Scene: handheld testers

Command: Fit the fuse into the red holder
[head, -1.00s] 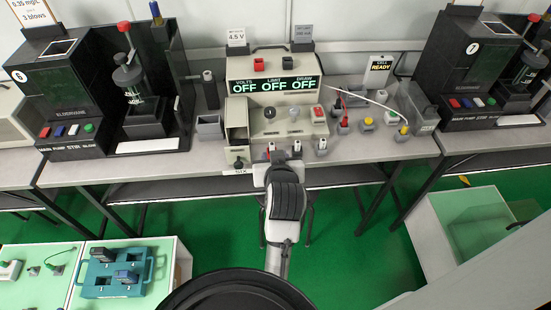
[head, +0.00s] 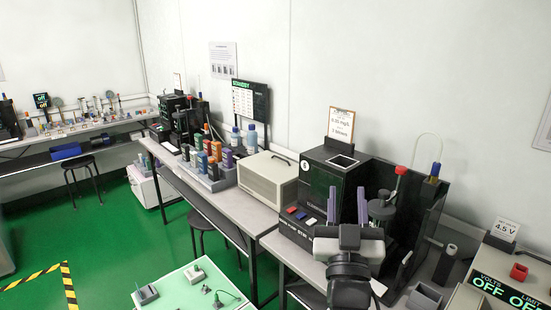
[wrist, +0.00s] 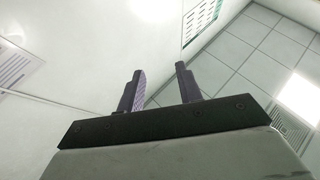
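My gripper (head: 347,205) points upward in front of the black breath-tester-like station in the head view. Its two purple fingers are apart with nothing between them. The wrist view also shows the open, empty fingers (wrist: 161,85) against the wall and ceiling. A small red open-topped block (head: 519,271), possibly the red holder, sits on top of the beige power unit (head: 478,298) at the lower right, well to the right of my gripper. I cannot pick out a fuse in either view.
The black station (head: 327,180) with a stirrer stands behind my gripper. A beige box (head: 268,178) and a rack (head: 213,180) of several coloured handheld devices stand farther left. A pale green table (head: 180,290) with small parts is at the bottom. Green floor (head: 100,225) is open at left.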

